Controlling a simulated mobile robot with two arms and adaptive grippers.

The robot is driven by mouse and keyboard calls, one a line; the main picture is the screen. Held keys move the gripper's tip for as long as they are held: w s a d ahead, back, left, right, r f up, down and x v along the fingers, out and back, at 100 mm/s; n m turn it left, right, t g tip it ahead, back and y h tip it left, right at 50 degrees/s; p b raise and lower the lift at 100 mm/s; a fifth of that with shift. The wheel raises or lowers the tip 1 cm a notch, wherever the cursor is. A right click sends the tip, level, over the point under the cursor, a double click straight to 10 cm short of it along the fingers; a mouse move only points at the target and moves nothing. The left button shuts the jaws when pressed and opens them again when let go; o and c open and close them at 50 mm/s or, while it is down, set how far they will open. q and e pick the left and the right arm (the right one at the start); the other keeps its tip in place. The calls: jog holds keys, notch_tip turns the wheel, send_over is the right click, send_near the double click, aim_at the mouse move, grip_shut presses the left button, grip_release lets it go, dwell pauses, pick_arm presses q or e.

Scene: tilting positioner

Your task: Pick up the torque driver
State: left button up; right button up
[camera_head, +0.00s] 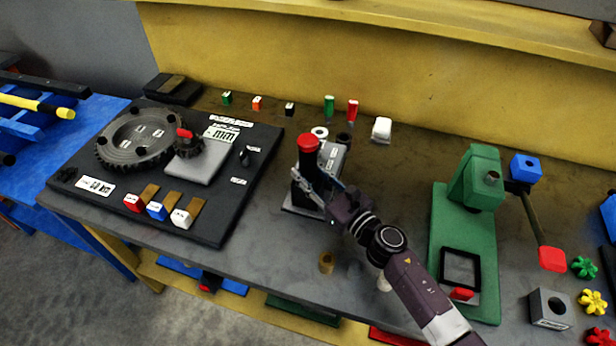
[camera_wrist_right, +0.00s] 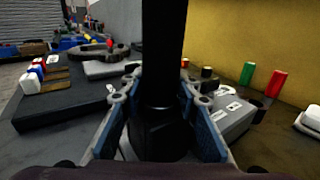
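The torque driver (camera_head: 308,143) stands upright with a red cap on a dark body, at the middle of the bench in the head view. In the right wrist view its black shaft (camera_wrist_right: 162,50) fills the middle and runs out of the top. My right gripper (camera_head: 314,185) reaches in from the lower right, its two fingers on either side of the driver below the cap. In the right wrist view the fingers (camera_wrist_right: 160,90) flank the shaft closely; I cannot tell whether both touch it. The driver's lower end is partly hidden. My left gripper is not in view.
A black board (camera_head: 225,215) with a gear and coloured blocks lies to the left. A green fixture (camera_head: 470,225) stands to the right.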

grip_shut()
jog(key=shift+r, duration=0.1)
